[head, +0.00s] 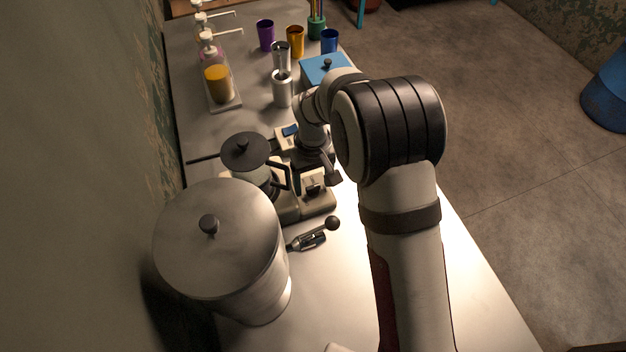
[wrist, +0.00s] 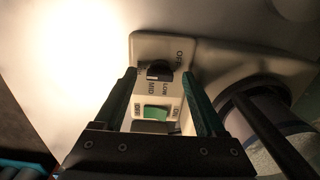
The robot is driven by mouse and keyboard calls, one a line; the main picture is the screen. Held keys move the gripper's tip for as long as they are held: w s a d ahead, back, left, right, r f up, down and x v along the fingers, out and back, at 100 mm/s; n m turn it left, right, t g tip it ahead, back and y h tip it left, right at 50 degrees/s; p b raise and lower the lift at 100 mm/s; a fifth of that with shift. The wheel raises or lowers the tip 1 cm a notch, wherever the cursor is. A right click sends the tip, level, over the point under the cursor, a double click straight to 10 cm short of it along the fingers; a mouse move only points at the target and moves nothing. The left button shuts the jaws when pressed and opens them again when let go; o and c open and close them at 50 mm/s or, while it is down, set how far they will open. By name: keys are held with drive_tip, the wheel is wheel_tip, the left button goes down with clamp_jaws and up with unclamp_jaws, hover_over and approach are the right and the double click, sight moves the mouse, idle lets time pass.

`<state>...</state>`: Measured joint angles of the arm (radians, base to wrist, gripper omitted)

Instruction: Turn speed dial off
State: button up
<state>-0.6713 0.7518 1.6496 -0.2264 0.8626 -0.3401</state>
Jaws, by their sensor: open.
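The speed dial (wrist: 158,70) is a small black knob on the pale control panel (wrist: 150,45) of an appliance, seen in the wrist view. OFF, LOW and MID labels show around it; I cannot tell clearly which one it points to. A green rocker switch (wrist: 156,113) is nearer on the same panel. My gripper (wrist: 160,75) is open, its two dark green fingers on either side of the panel and dial in the picture. No contact with the dial is visible. In the head view the appliance base (head: 318,207) is partly hidden by my arm.
A pot with a black lid (head: 245,150) stands on the appliance, and a large metal canister (head: 215,250) is in front of it. A black-knobbed lever (head: 310,239) lies close by. Cups, a metal shaker (head: 282,90) and a blue box (head: 318,70) stand farther back.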

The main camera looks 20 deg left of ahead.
clamp_jaws()
idle(0.4)
